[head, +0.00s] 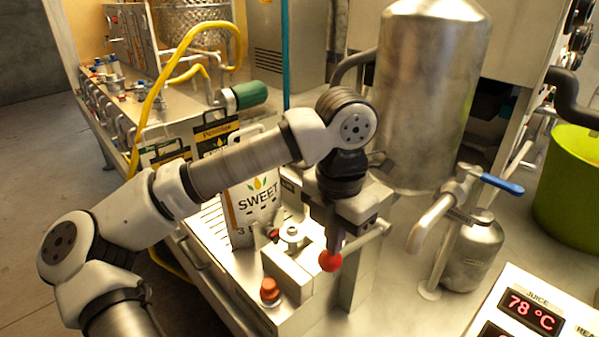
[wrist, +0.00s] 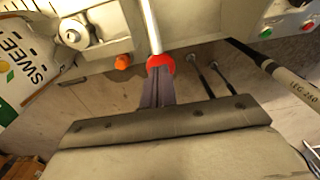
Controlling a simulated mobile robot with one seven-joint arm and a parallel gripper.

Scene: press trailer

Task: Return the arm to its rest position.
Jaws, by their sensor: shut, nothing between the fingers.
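My arm reaches across the head view from the lower left, bent at the elbow, with the wrist over the filling station. My gripper (head: 335,243) points down, its dark fingers together and empty. In the wrist view my gripper (wrist: 158,84) shows as two closed fingers whose tips overlap the near edge of a red ball knob (wrist: 160,65) on a light metal rod. The red ball (head: 331,261) also shows at the fingertips in the head view. I cannot tell whether the fingers touch it.
A white SWEET bag (head: 257,208) stands left of my gripper. A steel tank (head: 430,90), a blue-handled valve (head: 502,184), a green bucket (head: 567,190) and a temperature display (head: 532,313) stand right. A yellow hose (head: 158,95) runs behind.

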